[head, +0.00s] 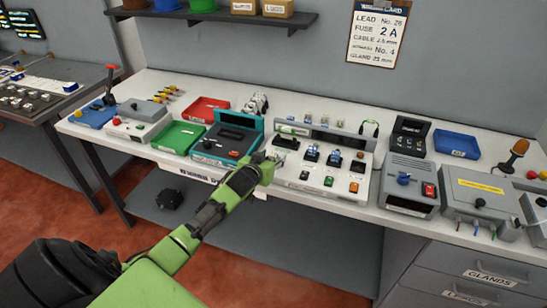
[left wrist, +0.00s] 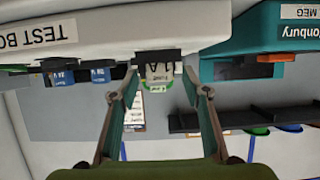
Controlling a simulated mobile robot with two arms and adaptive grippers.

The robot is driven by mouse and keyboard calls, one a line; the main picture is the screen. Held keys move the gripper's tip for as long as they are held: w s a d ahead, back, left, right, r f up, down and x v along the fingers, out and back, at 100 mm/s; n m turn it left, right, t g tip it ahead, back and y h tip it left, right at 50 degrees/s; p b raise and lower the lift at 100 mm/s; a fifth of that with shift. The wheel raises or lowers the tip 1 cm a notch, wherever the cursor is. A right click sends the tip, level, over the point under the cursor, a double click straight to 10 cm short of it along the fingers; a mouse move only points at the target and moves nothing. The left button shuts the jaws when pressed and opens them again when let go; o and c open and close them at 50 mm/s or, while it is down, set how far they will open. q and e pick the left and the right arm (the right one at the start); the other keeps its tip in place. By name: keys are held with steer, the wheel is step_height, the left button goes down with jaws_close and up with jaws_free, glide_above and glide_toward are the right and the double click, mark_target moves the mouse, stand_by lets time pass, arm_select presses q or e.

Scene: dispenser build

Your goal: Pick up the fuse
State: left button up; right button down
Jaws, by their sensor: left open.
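My left gripper (head: 272,160) reaches in over the bench to the left end of the white test board (head: 318,176). In the left wrist view my left gripper (left wrist: 162,92) is open, with one finger on each side of a small cream block (left wrist: 160,73) with a "1 A"-like marking and a green edge. The block appears to be a fuse and sits against a black holder (left wrist: 157,57) on the test board. I see a gap between the fingers and the block. Several small fuse-like pieces (head: 309,121) stand behind the board. My right gripper is not in view.
A teal tester (head: 228,138) stands left of the board, and a grey box (head: 409,185) stands right of it. Red (head: 207,109), green (head: 178,137) and blue (head: 456,144) trays lie on the bench. A wall card (head: 379,33) reads "FUSE 2 A".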

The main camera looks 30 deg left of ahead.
arm_select(q)
steer(key=shift+w+f, duration=0.1)
steer(key=shift+w, duration=0.15)
steer(key=c, duration=1)
